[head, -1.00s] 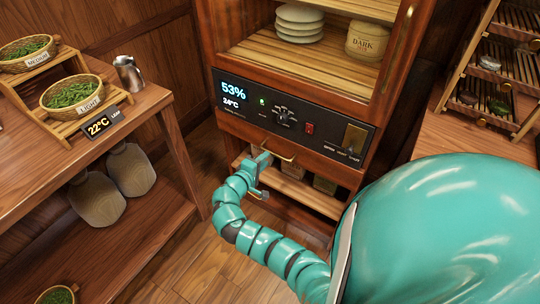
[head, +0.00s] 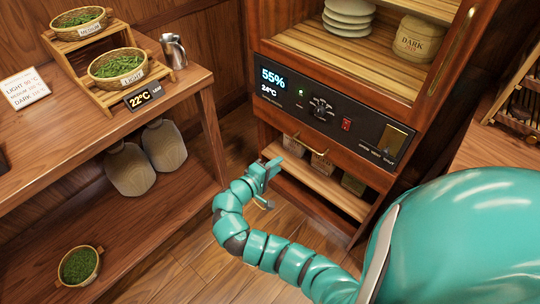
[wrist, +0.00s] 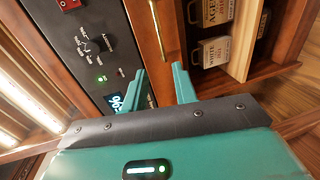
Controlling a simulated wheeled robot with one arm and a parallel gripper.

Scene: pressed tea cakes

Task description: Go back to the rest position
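My gripper (head: 274,168) is at the end of my teal segmented arm, in front of the lower part of the wooden cabinet (head: 292,127). In the wrist view its two fingers (wrist: 160,88) are apart, with nothing held between them. A brass handle (wrist: 158,30) lies beyond the fingertips in that view. In the head view the handle (head: 309,146) is on the cabinet's lower front, right of the gripper and apart from it. The control panel (head: 332,114) above reads 55% and 24°C.
A wooden table (head: 40,137) stands at the left with baskets of green leaves, a metal jug (head: 174,51) and a 22°C display (head: 144,95). Floor (head: 215,268) shows between table and cabinet.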

